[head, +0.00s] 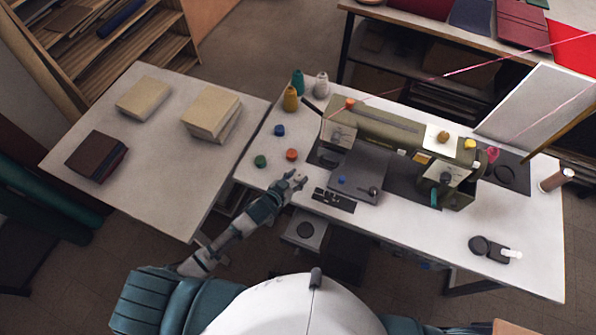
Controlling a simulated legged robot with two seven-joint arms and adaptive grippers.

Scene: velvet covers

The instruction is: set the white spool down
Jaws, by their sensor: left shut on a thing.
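My left gripper (292,182) is over the near left edge of the white sewing table (527,249), just left of the black slotted plate. It is shut on a small pale thing, apparently the white spool (298,176), which the fingers mostly hide. I cannot tell whether it touches the tabletop. A red spool (291,154), a blue spool (279,130) and a green spool (260,161) stand on the table just beyond and to the left of the gripper. My right gripper is out of view.
An olive sewing machine (385,127) fills the table's middle. Thread cones (291,99) stand at its far left corner. A black slotted plate (334,200) lies right of the gripper. A side table (150,195) with books (211,113) is at left.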

